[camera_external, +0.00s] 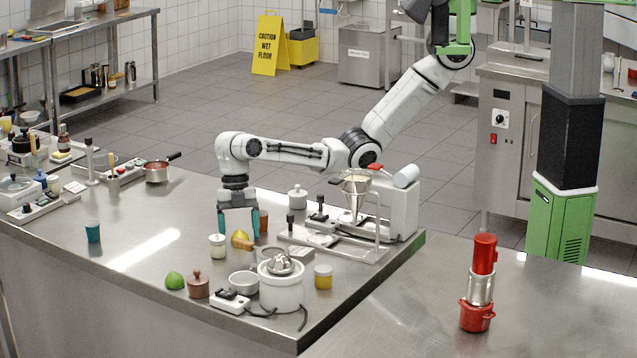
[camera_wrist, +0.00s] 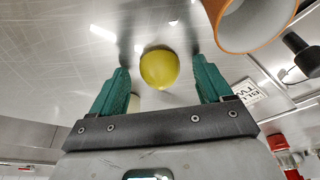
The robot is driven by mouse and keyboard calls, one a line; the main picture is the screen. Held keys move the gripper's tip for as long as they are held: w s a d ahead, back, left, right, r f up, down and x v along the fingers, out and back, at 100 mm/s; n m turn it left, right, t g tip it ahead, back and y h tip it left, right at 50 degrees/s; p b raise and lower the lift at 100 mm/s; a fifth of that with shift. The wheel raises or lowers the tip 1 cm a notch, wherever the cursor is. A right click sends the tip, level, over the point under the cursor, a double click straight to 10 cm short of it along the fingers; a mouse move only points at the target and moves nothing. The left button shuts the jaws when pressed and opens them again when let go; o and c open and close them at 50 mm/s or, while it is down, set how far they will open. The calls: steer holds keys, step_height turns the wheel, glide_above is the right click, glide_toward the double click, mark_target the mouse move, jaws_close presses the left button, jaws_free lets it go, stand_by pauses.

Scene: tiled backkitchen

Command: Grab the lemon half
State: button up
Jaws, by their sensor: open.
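The lemon half (camera_wrist: 159,70) shows in the wrist view as a yellow round shape between my fingertips, with a visible gap to the fingers on both sides. In the external view a yellow piece (camera_external: 240,238) that looks like it lies on the steel counter just below my gripper. My gripper (camera_external: 238,230) points down with its teal fingers spread; they also show in the wrist view (camera_wrist: 160,62). It is open and holds nothing. The exact height of the fingertips above the counter is hard to tell.
An orange-brown cup (camera_external: 262,227) stands close to the right finger; it is large in the wrist view (camera_wrist: 255,22). A cream-lidded jar (camera_external: 217,246) is close at the left. A bowl (camera_external: 243,283) and juicer (camera_external: 281,285) stand in front. The counter toward the teal cup (camera_external: 92,232) is clear.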

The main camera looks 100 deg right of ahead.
steer(key=c, duration=1.1)
steer(key=shift+c, duration=0.2)
steer(key=shift+r, duration=0.15)
